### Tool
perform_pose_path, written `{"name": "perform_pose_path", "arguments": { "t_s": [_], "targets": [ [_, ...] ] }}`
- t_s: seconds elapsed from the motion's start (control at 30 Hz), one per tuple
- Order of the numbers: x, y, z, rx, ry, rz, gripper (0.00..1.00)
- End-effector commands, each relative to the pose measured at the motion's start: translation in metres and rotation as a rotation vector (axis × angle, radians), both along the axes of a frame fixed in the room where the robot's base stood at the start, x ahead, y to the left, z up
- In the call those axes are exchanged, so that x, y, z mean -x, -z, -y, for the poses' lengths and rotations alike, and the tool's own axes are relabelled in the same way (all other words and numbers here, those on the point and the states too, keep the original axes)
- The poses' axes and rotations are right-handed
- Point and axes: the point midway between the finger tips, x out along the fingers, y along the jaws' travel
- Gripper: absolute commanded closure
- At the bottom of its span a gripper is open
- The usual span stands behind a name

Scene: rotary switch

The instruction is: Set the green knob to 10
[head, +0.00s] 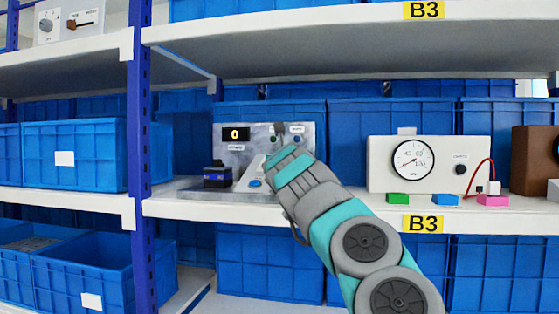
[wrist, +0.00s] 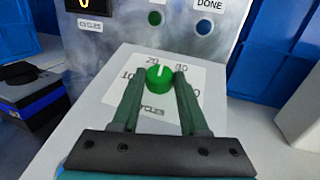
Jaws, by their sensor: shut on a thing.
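In the wrist view the green knob (wrist: 160,78) stands on a sloped white panel (wrist: 95,118) with a printed dial marked CYCLES. My gripper (wrist: 160,73) has one finger on each side of the knob and is shut on it. The knob's white line points up and slightly right, just right of the mark that looks like 20. Other marks around it are partly covered by the fingers and hard to read. In the head view my gripper (head: 282,160) reaches the panel and hides the knob. The display (head: 236,134) on the grey metal box reads 0.
A black and blue block (head: 217,175) stands left of the panel. A white gauge box (head: 430,164) stands to the right on the same shelf (head: 300,211), with small green and pink blocks before it. Blue bins fill the back. An upper shelf (head: 330,55) hangs above.

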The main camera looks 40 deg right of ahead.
Motion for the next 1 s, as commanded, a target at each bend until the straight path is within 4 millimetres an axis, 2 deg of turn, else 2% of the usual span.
{"name": "perform_pose_path", "arguments": {
  "t_s": [1.0],
  "targets": [
    [0.0011,-0.0016,0.0048,0.092,-0.379,-0.11,1.0]
  ]
}}
